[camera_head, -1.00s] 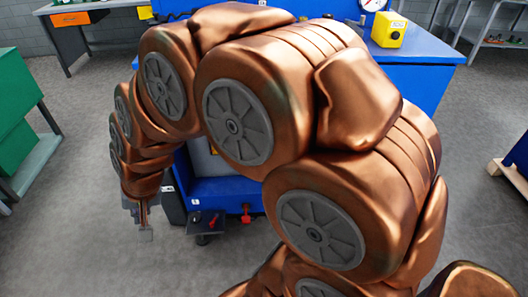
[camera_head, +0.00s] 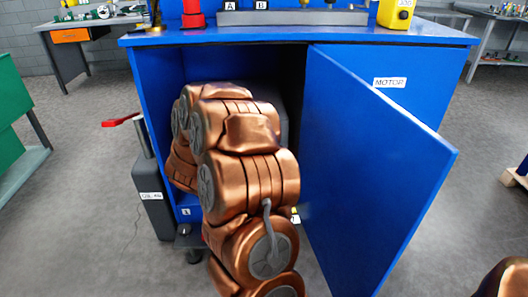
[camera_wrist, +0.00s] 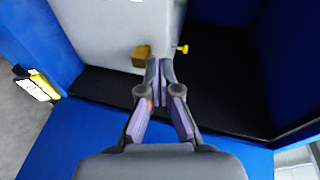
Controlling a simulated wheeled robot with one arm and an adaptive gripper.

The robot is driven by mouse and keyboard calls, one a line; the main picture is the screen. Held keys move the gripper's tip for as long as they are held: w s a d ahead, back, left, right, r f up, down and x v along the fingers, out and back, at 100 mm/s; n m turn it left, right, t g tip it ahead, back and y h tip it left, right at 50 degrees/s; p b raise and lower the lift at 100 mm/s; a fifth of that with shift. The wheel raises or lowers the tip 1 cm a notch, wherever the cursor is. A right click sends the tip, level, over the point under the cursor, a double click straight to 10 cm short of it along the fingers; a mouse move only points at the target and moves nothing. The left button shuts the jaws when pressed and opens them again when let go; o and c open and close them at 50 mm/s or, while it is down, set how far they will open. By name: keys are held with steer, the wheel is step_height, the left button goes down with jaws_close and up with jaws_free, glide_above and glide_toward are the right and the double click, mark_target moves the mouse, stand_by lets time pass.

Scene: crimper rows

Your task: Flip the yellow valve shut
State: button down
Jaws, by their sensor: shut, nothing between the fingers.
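A small yellow handle (camera_wrist: 182,48), which looks like the valve, sticks out on the right side of a grey block inside the blue cabinet in the wrist view. My gripper (camera_wrist: 159,68) is shut and empty, its fingertips just below and left of the yellow handle in the picture; I cannot tell whether they touch anything. A brass-coloured block (camera_wrist: 141,55) is on the grey surface left of the fingertips. In the head view my arm reaches into the open cabinet and hides my gripper and the valve.
The blue cabinet (camera_head: 160,75) has its door (camera_head: 375,160), labelled MOTOR, swung open to the right of my arm. A dark box with a red lever (camera_head: 122,120) stands at the left. The grey surface (camera_wrist: 100,25) inside is close to my fingers.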

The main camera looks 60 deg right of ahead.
steer(key=s+d+f+m+g+h+b, duration=0.1)
steer(key=s+d+f+m+g+h, duration=0.1)
steer(key=s+d, duration=0.2)
steer(key=s+d+f+m+g+h+b, duration=0.2)
steer(key=s+d+m+g, duration=0.1)
steer(key=s, duration=0.3)
steer(key=shift+s+d+f+m+g+h, duration=0.25)
steer(key=shift+s+d+m+g+h, duration=0.05)
steer(key=shift+d, duration=0.4)
steer(key=d+b, duration=0.2)
steer(key=d, duration=0.8)
steer(key=shift+w+a+b, duration=0.15)
steer(key=shift+w+a, duration=0.15)
steer(key=shift+w, duration=0.45)
steer(key=shift+w+a+b, duration=0.1)
steer(key=shift+w+a, duration=0.15)
steer(key=shift+w, duration=0.5)
steer(key=shift+w+a+b, duration=0.15)
steer(key=shift+w+a, duration=0.15)
steer(key=shift+w, duration=0.45)
